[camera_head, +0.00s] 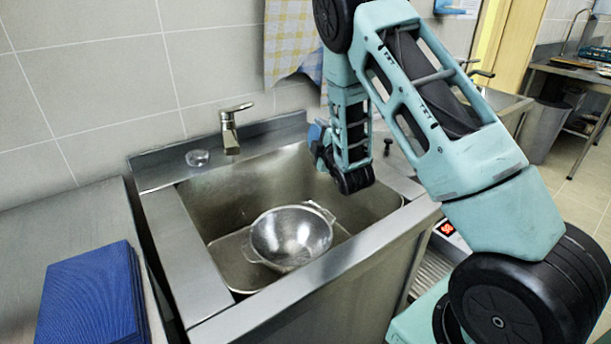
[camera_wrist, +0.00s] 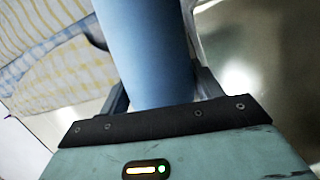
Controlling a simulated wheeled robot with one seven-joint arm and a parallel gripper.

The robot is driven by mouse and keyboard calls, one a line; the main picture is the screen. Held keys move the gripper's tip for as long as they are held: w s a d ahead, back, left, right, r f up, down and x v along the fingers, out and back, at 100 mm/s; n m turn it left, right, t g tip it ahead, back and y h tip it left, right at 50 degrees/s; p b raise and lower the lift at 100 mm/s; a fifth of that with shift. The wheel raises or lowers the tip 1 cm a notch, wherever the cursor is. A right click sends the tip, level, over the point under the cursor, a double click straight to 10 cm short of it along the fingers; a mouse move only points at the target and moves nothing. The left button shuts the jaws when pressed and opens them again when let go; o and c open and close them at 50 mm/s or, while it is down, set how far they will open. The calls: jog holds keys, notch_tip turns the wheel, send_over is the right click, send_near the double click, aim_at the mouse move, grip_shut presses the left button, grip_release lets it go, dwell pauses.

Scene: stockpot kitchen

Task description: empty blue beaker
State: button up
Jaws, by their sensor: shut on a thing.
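A blue beaker (camera_wrist: 148,50) fills the space between the two dark fingers of my gripper (camera_wrist: 158,85) in the wrist view. My gripper is shut on its sides. In the head view a small part of the blue beaker (camera_head: 315,132) shows beside my gripper (camera_head: 322,150), near the back right of the sink (camera_head: 215,195). My arm hides most of it there. I cannot see its mouth or contents, and its exact tilt is unclear.
A metal colander (camera_head: 291,236) sits in the sink. A tap (camera_head: 231,128) and a small clear dish (camera_head: 197,158) are at its back edge. A checked towel (camera_head: 290,38) hangs on the wall. Blue folded cloths (camera_head: 92,297) lie on the left counter.

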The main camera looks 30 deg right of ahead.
jog(key=shift+w+a+f+n+b, duration=0.1)
jog(key=shift+a+f+n+b, duration=0.3)
jog(key=shift+f+n, duration=0.2)
jog(key=shift+d+f+n+b, duration=0.2)
jog(key=shift+f+n+b, duration=0.2)
jog(key=shift+n, duration=0.3)
jog(key=shift+f, duration=0.1)
